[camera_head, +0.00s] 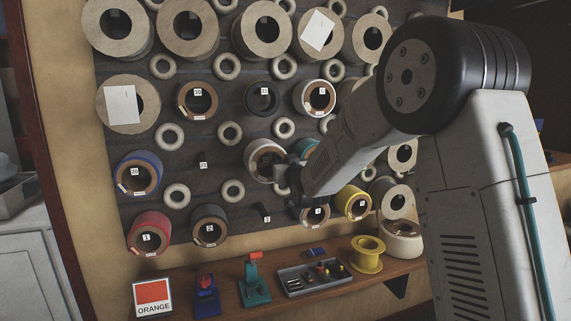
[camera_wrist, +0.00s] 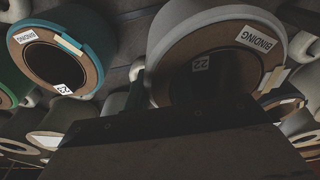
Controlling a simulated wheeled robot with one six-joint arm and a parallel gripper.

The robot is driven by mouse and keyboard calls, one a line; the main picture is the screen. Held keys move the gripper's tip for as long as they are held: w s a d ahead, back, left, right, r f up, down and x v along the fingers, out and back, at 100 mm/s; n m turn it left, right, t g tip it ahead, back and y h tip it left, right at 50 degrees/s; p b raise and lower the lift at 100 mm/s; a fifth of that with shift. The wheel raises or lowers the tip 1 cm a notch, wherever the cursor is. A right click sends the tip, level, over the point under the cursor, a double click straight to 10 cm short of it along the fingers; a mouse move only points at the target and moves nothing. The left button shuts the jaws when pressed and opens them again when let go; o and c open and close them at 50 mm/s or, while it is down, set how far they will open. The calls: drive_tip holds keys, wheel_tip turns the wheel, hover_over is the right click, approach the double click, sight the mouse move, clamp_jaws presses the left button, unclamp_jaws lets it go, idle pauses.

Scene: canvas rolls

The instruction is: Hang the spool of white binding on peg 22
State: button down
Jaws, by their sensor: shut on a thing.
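The spool of white binding (camera_head: 259,158) is on the dark peg board, left of the teal spool (camera_head: 305,148). In the wrist view the white spool (camera_wrist: 174,38) is close in front of the camera, with a BINDING label on its face. The number 22 plate (camera_wrist: 201,63) shows through its open core; the peg itself is hard to make out. My gripper (camera_head: 293,180) is at the spool's lower right edge and shut on it. The fingertips are mostly hidden by the gripper body and the spool.
The teal spool (camera_wrist: 88,45) sits close beside the white one. Spools in several colours and cream rings crowd the board. A bare place (camera_head: 203,165) is left of the white spool. The shelf below holds an ORANGE card (camera_head: 153,297), a tool tray (camera_head: 312,290) and a yellow spool (camera_head: 367,266).

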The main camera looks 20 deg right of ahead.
drive_tip(key=shift+w, duration=2.45)
drive_tip(key=shift+w+f, duration=0.1)
drive_tip(key=shift+w, duration=0.35)
drive_tip(key=shift+f, duration=0.65)
drive_tip(key=c, duration=1.1)
unclamp_jaws()
drive_tip(key=shift+s+f, duration=0.1)
